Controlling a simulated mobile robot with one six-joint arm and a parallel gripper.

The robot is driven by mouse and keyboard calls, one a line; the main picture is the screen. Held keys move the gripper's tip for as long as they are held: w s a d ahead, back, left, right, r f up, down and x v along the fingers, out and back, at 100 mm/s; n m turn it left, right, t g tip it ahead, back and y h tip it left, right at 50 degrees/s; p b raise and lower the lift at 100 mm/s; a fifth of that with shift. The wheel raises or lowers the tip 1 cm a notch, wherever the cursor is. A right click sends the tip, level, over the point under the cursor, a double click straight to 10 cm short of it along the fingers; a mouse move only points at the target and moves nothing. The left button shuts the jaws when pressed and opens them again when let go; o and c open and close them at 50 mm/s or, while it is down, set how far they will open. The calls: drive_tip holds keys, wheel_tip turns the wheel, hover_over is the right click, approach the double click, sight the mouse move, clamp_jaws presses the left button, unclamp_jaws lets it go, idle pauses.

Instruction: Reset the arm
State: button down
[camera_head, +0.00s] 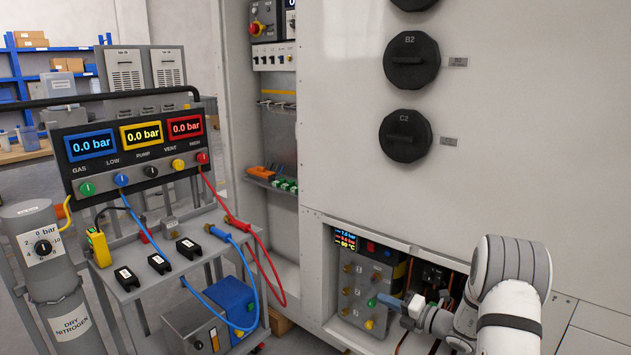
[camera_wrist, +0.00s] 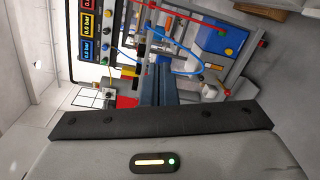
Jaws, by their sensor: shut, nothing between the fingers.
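My arm (camera_head: 505,300) shows at the lower right of the head view, in front of the open lower bay of the big cabinet. Its wrist end points left, across the valve panel. My gripper (camera_wrist: 157,73) shows in the wrist view as two dark fingers close together; it is shut and empty. Beyond it in that view is the cart with the gauge panel, seen turned on its side.
The gauge panel (camera_head: 130,150) with three 0.0 bar displays stands on a cart at left, beside the dry nitrogen bottle (camera_head: 45,260). A blue hose (camera_head: 254,275) and a red hose (camera_head: 268,255) hang at its right side. The cabinet wall (camera_head: 520,160) rises above the arm.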

drive_tip(key=s+a+r+n+g+h+p, duration=0.2)
drive_tip(key=s+a+r+n+g+p, duration=0.3)
drive_tip(key=s+r+n, duration=0.5)
drive_tip(key=s+a+r+n+g+h+p, duration=0.1)
drive_tip(key=s+a+r+n+g+p, duration=0.35)
drive_tip(key=s+a+r+n, duration=0.45)
drive_tip(key=s+d+r+n+h+p, duration=0.4)
drive_tip(key=s+r+n+h, duration=0.1)
drive_tip(key=s+n, duration=0.4)
drive_tip(key=s+d+r+n+h+p, duration=0.4)
drive_tip(key=s+r+n, duration=0.4)
drive_tip(key=n, duration=0.4)
drive_tip(key=shift+s+d+r+t+h, duration=0.25)
drive_tip(key=shift+s+d+t+h, duration=0.25)
drive_tip(key=shift+s+d, duration=0.2)
drive_tip(key=c, duration=2.2)
unclamp_jaws()
